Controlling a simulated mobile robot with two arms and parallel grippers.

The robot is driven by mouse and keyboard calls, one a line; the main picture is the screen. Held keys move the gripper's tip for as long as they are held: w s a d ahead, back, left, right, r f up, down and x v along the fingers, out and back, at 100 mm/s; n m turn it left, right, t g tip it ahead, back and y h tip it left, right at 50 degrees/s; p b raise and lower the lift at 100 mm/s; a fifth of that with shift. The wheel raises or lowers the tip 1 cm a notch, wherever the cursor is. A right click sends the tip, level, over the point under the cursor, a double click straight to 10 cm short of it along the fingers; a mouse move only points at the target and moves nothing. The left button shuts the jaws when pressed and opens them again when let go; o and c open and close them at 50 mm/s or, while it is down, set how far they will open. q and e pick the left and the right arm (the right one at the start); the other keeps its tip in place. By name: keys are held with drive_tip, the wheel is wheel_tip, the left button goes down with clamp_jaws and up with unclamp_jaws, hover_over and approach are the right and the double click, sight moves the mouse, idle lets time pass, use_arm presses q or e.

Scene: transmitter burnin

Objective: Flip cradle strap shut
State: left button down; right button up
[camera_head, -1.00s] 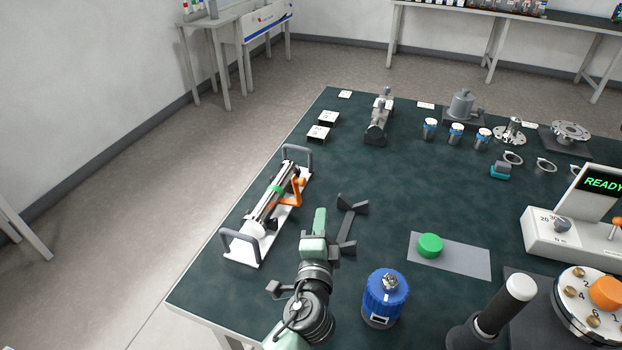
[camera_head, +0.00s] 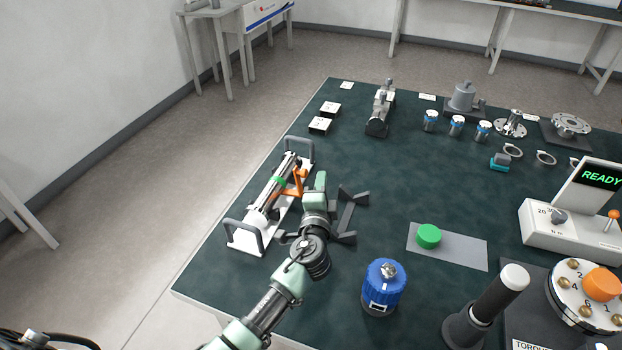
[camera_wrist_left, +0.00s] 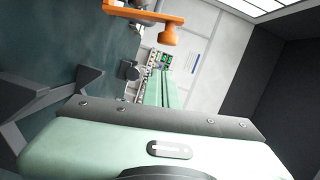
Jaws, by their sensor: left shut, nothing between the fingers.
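The cradle is a white base plate (camera_head: 246,240) with a grey loop handle at each end, at the left edge of the dark green table. A silver and black cylinder (camera_head: 263,199) with a green band lies along it. The orange strap (camera_head: 297,182) stands up on the cradle's right side. It also shows at the top of the left wrist view (camera_wrist_left: 140,14). My left gripper (camera_head: 316,180) is just right of the strap, its green fingers shut with nothing between them. I cannot tell whether it touches the strap. My right gripper is out of view.
A dark grey V-ended stand (camera_head: 347,213) is close to the right of my left gripper. A blue canister (camera_head: 384,286) stands nearer the front. A green button (camera_head: 428,236) on a grey plate is farther right. The mid table behind is clear.

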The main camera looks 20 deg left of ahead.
use_arm(q)
drive_tip(key=a, duration=0.2)
drive_tip(key=shift+s+a+f, duration=0.1)
drive_tip(key=shift+a+f, duration=0.15)
drive_tip(key=shift+a, duration=0.15)
drive_tip(key=shift+p, duration=0.3)
